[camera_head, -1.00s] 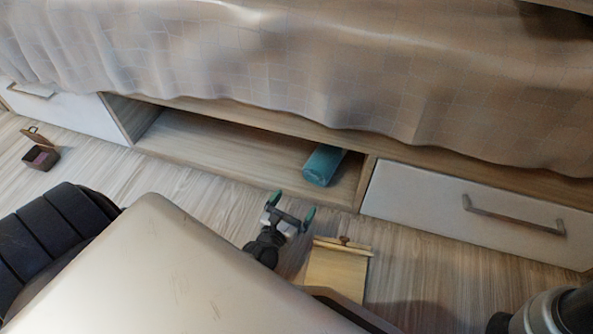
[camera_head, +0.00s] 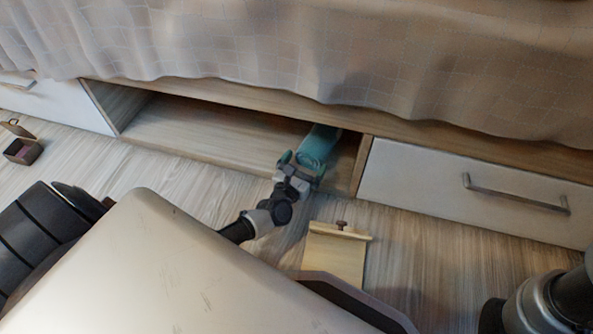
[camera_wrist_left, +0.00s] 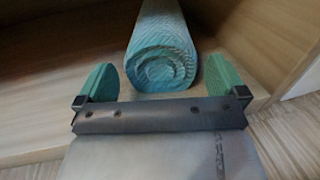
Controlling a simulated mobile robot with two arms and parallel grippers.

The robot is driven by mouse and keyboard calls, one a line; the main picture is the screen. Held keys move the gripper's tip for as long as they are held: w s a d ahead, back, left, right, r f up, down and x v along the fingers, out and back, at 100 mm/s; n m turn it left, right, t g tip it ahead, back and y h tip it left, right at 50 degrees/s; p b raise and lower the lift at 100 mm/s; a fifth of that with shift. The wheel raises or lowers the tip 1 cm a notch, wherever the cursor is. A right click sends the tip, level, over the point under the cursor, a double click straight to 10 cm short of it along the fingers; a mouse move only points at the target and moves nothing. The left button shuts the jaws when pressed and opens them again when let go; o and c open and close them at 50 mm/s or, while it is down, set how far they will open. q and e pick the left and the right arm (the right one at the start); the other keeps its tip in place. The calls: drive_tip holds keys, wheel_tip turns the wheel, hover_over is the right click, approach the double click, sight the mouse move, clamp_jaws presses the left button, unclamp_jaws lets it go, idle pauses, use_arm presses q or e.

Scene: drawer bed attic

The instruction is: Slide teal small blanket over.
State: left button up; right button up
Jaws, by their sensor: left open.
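The teal small blanket (camera_head: 317,143) is rolled up and lies in the open compartment under the bed, near its right wall. In the left wrist view its spiral end (camera_wrist_left: 162,62) faces me. My left gripper (camera_head: 301,163) is at the front of the compartment, right at the near end of the roll. It is open, with one teal fingertip on each side of the roll's end in the left wrist view (camera_wrist_left: 160,85). I cannot tell whether the fingers touch the blanket. My right gripper does not show; only part of my right arm is at the lower right.
The compartment floor (camera_head: 205,127) left of the blanket is empty. A white drawer with a metal handle (camera_head: 515,197) is shut on the right. A dark open box (camera_head: 22,150) lies far left. The bedspread (camera_head: 300,50) hangs above.

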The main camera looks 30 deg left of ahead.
use_arm(q)
drive_tip(key=shift+w, duration=0.7)
drive_tip(key=shift+c, duration=0.5)
